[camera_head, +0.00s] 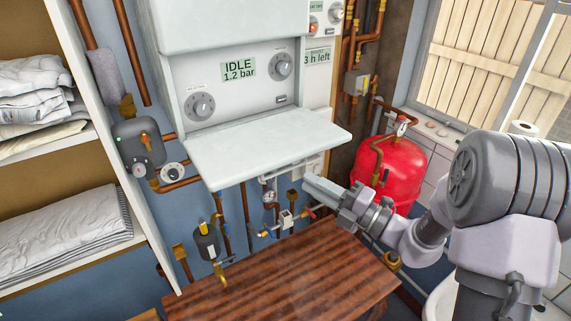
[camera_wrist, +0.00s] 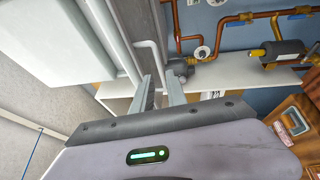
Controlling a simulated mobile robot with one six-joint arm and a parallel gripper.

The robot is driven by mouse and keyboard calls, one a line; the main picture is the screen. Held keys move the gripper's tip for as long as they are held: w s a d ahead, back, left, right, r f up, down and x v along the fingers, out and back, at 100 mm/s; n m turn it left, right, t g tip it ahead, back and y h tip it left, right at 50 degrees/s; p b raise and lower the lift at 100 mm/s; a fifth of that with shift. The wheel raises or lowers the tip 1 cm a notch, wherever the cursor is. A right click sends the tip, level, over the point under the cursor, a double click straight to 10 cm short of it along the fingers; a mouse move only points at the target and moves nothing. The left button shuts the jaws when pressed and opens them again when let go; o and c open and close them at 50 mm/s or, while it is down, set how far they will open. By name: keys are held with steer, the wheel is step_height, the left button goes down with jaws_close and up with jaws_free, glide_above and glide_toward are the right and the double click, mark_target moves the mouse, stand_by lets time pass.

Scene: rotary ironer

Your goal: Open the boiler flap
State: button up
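The white boiler (camera_head: 238,55) hangs on the wall, with two dials and a display reading IDLE, 1.2 bar. Its flap (camera_head: 265,155) is folded down and sticks out about level below the control panel, leaving the panel uncovered. My gripper (camera_head: 308,184) is just below the flap's front right part; whether it touches the flap cannot be told. In the wrist view the two fingers (camera_wrist: 160,92) stand apart with nothing seen between them. A white panel (camera_wrist: 55,40), probably the flap, fills the upper left there.
Pipes and valves (camera_head: 285,215) run below the flap. A wooden tabletop (camera_head: 285,275) lies beneath. A red tank (camera_head: 393,170) stands close behind my arm on the right. Shelves with folded linen (camera_head: 65,235) are at the left.

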mark_target(286, 170)
steer(key=x, duration=0.8)
steer(key=shift+s+p, duration=0.1)
steer(key=shift+p, duration=0.3)
steer(key=shift+c, duration=0.5)
jaws_close()
stand_by(0.3)
